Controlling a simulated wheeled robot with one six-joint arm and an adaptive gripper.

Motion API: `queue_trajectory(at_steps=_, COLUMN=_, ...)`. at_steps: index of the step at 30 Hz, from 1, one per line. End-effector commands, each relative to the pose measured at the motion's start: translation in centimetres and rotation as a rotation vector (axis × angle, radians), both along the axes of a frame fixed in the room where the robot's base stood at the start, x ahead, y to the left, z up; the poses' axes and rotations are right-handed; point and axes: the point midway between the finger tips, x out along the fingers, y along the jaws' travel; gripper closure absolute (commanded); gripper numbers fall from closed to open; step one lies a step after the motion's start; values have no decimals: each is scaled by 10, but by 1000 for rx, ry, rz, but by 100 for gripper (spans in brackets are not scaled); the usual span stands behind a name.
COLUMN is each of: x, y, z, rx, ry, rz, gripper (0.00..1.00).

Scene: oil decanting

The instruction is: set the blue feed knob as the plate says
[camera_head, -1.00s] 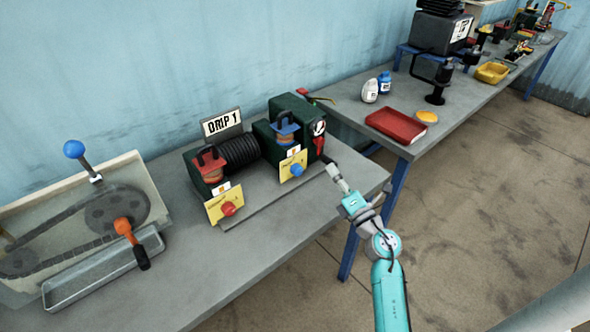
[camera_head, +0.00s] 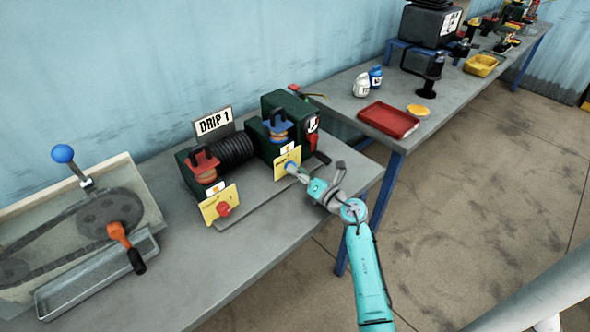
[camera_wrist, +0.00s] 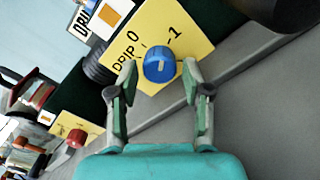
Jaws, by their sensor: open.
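The blue feed knob (camera_wrist: 158,66) sits on a yellow dial plate (camera_wrist: 190,40) marked DRIP, 0 and -1, with a pale mark on its face whose exact direction I cannot tell. The dial plate also shows in the head view (camera_head: 280,168), where my gripper hides most of the knob. The sign plate (camera_head: 214,123) behind the machine reads DRIP 1; its edge shows in the wrist view (camera_wrist: 80,18). My gripper (camera_wrist: 160,76) is open, its fingertips on either side of the knob. I cannot tell whether they touch it.
A red knob (camera_head: 223,210) on a second yellow plate (camera_head: 211,207) stands to the left. A chain-drive unit with an orange handle (camera_head: 117,231) is further left. A second bench with a red tray (camera_head: 385,121) stands at right.

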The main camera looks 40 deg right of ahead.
Motion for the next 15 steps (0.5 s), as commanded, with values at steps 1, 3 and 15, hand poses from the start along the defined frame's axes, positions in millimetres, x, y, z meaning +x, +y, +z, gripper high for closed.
queue_trajectory(at_steps=1, x=6, y=1, z=1, rx=0, ry=-1, rz=1, gripper=51)
queue_trajectory(at_steps=3, x=11, y=1, z=0, rx=0, ry=0, rz=1, gripper=51)
queue_trajectory(at_steps=15, x=17, y=1, z=0, rx=1, ry=0, rz=0, gripper=51)
